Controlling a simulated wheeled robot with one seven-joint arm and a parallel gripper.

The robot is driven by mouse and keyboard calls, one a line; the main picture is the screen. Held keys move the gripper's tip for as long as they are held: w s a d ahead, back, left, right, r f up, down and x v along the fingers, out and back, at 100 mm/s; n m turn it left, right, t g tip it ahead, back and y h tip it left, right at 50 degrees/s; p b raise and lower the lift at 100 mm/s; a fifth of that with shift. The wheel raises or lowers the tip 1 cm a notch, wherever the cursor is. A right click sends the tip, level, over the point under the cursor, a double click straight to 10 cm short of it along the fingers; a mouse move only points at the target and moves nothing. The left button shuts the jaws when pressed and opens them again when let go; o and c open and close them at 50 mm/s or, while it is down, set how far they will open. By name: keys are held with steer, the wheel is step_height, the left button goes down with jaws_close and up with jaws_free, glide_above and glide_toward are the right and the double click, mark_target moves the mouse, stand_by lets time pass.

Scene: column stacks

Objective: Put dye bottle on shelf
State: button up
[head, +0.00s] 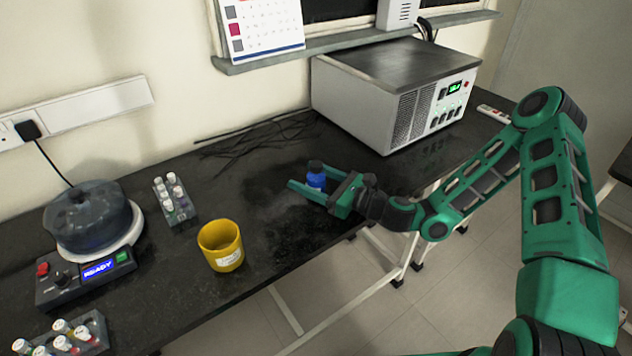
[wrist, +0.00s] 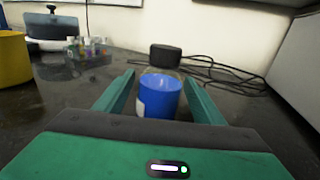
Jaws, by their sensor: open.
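The dye bottle (head: 316,177) is small, with blue contents and a black cap, and stands upright on the black bench. In the wrist view the bottle (wrist: 159,95) shows a white label at its left side. My gripper (head: 308,187) is open, low over the bench, with its green fingers on either side of the bottle. In the wrist view my gripper's fingers (wrist: 160,98) show with gaps between them and the bottle. A grey shelf (head: 345,47) runs along the wall behind the bench.
A grey instrument box (head: 385,95) stands right of the bottle. Cables (head: 250,135) lie behind it. A yellow pot (head: 221,246), a vial rack (head: 175,200) and a centrifuge (head: 92,222) stand to the left. A calendar (head: 262,28) hangs before the shelf's left part.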

steer(key=shift+x, duration=0.85)
steer(key=shift+c, duration=0.3)
steer(key=c, duration=1.3)
steer(key=shift+r, duration=0.15)
